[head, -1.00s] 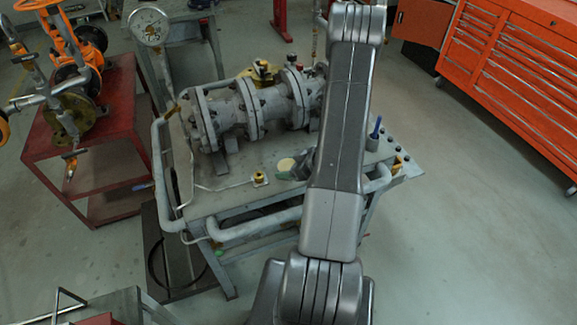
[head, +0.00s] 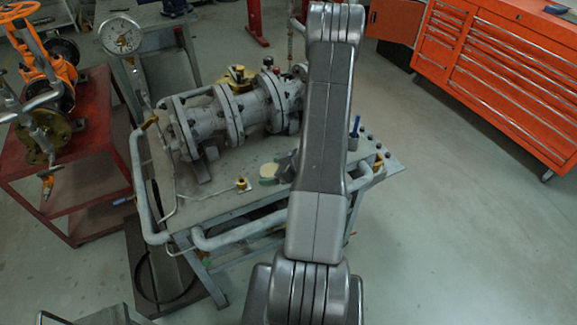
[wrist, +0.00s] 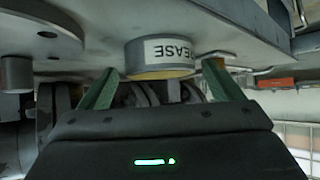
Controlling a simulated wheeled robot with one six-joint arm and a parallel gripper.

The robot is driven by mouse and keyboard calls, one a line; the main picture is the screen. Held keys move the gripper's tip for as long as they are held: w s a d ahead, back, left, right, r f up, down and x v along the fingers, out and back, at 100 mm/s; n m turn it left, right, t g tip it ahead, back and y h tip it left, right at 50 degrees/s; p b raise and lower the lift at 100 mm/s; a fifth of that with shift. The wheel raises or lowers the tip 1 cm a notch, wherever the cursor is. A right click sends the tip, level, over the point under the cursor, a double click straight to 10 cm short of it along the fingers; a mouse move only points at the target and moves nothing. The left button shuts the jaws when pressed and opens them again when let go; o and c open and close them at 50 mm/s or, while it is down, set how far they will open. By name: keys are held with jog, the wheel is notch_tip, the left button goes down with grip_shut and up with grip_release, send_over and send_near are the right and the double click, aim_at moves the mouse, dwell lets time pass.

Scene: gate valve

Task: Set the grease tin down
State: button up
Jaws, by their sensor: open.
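The grease tin (wrist: 165,55) has a pale label with the letters "EASE" showing, upside down in the wrist view. It rests on the grey bench top (wrist: 100,20). In the head view its cream top (head: 268,169) shows just left of my arm. My gripper (wrist: 160,72) is open, with one green finger towards each side of the tin. Visible gaps separate the fingers from the tin, which sits at about the fingertips. In the head view, my arm hides most of the gripper.
A grey flanged valve assembly (head: 225,117) lies along the back of the bench. A small brass fitting (head: 241,184) sits left of the tin, and a blue-handled item (head: 355,127) stands to the right. A pipe rail (head: 240,236) runs along the front edge.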

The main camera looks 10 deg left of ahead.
jog(key=v, duration=1)
jog(key=shift+d+r, duration=0.2)
jog(key=shift+d, duration=0.05)
jog(key=shift+s, duration=0.1)
